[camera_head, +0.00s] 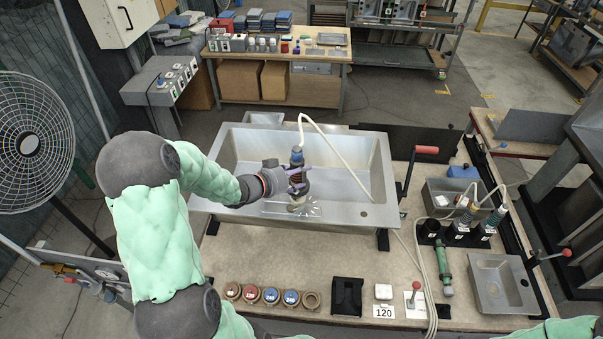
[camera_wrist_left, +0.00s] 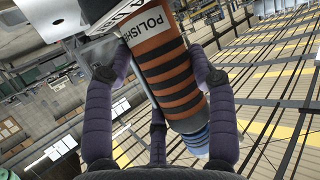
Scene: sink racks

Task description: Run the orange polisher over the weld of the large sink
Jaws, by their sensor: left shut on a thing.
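The large sink (camera_head: 222,208) is a wide steel basin on the workbench in the head view. My left gripper (camera_head: 298,178) has its purple fingers shut around the orange polisher (camera_head: 297,153). The polisher stands roughly upright over the sink's front edge, with its blue end up and its lower end at a shiny patch (camera_head: 308,211). I cannot tell if it touches the surface. In the wrist view the orange polisher (camera_wrist_left: 165,65) with black bands and a white label sits between the fingers. My right gripper is not in view; only a bit of that arm shows bottom right.
A red-handled lever (camera_head: 427,150) stands right of the sink. Further right are upright tools in black holders (camera_head: 459,231), a green tool (camera_head: 444,270) and a small sink (camera_head: 500,280). Several round discs (camera_head: 270,295) line the front edge. A cable runs from the polisher across the sink.

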